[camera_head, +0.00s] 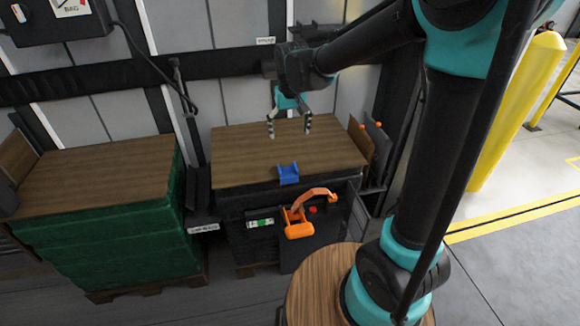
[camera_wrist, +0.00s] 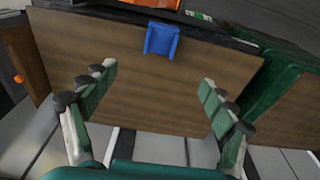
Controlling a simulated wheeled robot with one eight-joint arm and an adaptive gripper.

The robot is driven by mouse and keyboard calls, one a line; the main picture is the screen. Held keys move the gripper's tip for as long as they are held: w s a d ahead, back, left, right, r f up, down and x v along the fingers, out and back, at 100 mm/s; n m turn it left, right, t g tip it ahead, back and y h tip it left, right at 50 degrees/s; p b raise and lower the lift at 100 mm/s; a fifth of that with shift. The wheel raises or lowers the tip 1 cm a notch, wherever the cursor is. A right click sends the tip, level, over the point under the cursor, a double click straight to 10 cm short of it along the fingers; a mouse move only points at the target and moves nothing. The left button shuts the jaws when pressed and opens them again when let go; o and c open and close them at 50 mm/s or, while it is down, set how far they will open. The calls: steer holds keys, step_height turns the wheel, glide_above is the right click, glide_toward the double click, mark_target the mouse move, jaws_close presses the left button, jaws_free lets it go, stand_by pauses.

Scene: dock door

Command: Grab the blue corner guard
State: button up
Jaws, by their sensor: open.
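The blue corner guard (camera_head: 288,174) lies on the wooden top (camera_head: 235,150) of the middle stack, at its front edge. It also shows in the wrist view (camera_wrist: 161,40) near the top, at the far edge of the wood surface there. My gripper (camera_head: 290,134) is above the rear part of that wooden top, behind the guard and apart from it. In the wrist view its two fingers (camera_wrist: 157,82) are spread wide with nothing between them. The guard lies beyond the fingertips, roughly centred between them.
An orange tool (camera_head: 298,226) sits at the front of the middle stack, just below the guard. A green-sided stack (camera_head: 110,230) with a wooden top stands at left. Upright boards (camera_head: 362,142) stand at the right edge. Yellow posts (camera_head: 517,110) stand farther right.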

mark_target(287, 172)
steer(key=f, duration=0.5)
steer(key=w+f, duration=0.1)
steer(key=f, duration=1.1)
steer(key=shift+w+a, duration=0.35)
steer(key=shift+w, duration=0.05)
steer(key=c, duration=1.2)
steer(key=shift+r, duration=0.1)
steer(key=shift+c, duration=0.2)
